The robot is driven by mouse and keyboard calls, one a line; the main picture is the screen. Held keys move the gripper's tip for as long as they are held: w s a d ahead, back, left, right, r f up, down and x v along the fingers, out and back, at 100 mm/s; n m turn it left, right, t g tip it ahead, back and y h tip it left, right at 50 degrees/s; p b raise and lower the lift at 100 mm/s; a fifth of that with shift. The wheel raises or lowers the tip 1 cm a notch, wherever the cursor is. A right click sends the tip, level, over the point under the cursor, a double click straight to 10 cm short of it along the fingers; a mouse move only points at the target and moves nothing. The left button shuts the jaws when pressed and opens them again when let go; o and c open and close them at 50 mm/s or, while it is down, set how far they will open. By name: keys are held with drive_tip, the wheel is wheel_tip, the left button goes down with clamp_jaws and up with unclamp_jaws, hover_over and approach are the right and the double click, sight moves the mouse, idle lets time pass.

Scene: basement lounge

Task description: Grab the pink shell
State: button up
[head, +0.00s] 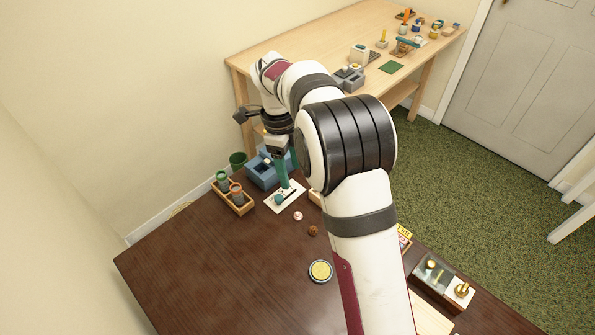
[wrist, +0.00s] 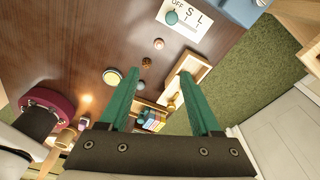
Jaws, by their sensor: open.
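The pink shell (head: 298,215) is a small pale pink lump on the dark brown table (head: 215,270), in front of a white card. It also shows in the wrist view near the top centre (wrist: 158,43). My gripper (head: 285,178) has green fingers and is over the card area in the head view, behind the shell. In the wrist view my gripper (wrist: 158,73) is open, its two green fingers apart with nothing held between them. The shell appears beyond the fingertips, apart from them.
A small brown object (head: 313,230) lies close to the shell. A round yellow-topped tin (head: 320,271) is nearer. The white card (head: 285,197) bears a teal object. A blue box (head: 262,172) and a wooden tray with two pots (head: 236,205) stand behind. The table's left front is clear.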

sight(298, 213)
drive_tip(key=f, duration=0.5)
drive_tip(key=d+f, duration=0.1)
drive_tip(key=f, duration=0.4)
drive_tip(key=s+f, duration=0.1)
drive_tip(key=f, duration=0.4)
drive_tip(key=shift+d+f, duration=0.15)
drive_tip(key=shift+d, duration=0.2)
clamp_jaws()
